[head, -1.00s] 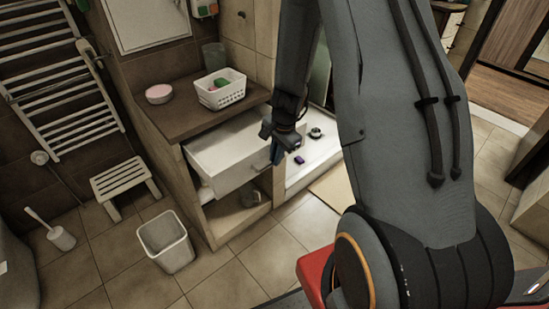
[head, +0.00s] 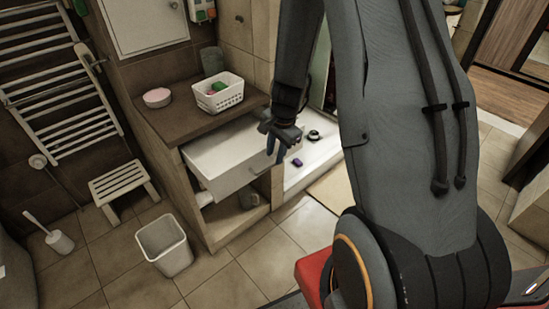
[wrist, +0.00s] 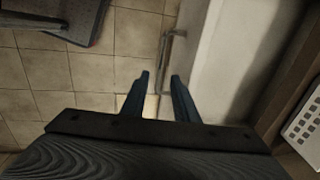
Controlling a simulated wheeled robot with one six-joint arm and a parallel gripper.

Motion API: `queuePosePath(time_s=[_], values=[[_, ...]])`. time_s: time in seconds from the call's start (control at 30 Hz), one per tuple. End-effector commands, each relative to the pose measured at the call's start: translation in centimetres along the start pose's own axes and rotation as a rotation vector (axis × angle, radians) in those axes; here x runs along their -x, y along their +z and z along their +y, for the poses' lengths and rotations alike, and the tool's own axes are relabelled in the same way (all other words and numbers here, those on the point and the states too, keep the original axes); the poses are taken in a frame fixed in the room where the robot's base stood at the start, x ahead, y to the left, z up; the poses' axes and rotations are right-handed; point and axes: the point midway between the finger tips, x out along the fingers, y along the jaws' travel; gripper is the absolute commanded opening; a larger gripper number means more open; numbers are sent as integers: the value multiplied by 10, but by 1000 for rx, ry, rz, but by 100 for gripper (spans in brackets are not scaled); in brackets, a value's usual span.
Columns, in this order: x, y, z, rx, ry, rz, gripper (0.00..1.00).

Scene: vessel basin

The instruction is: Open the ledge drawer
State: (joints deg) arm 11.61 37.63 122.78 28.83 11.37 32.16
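The ledge drawer (head: 232,150) is a white box standing well out of the wooden cabinet, its inside visible from above. Its front panel also shows in the wrist view (wrist: 207,50), right of the fingers. A thin grey bar handle (wrist: 163,68) on that front lies in line with the finger gap in the picture. My gripper (head: 276,148) hangs by the right end of the drawer front; its fingers (wrist: 159,85) also show in the wrist view, apart with nothing clearly held. I cannot tell whether they touch the handle. My gripper hides part of the drawer's right side.
The brown ledge top (head: 195,118) carries a white basket (head: 219,97), a pink-topped bowl (head: 157,97) and a cup (head: 212,62). A white bin (head: 165,247) and stool (head: 122,187) stand left. Tiled floor before the cabinet is clear.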

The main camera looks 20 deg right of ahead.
Motion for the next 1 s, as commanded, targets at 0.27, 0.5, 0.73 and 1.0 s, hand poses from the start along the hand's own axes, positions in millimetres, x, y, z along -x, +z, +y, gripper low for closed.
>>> queuePosePath(time_s=[0.27, 0.5, 0.73, 1.0], values=[[36, 0, 0, 0, -2, 2, 27], [43, 0, 1, 0, 1, 0, 27], [43, 0, 1, 0, 1, 0, 27], [54, 10, 2, 71, 2, -1, 27]])
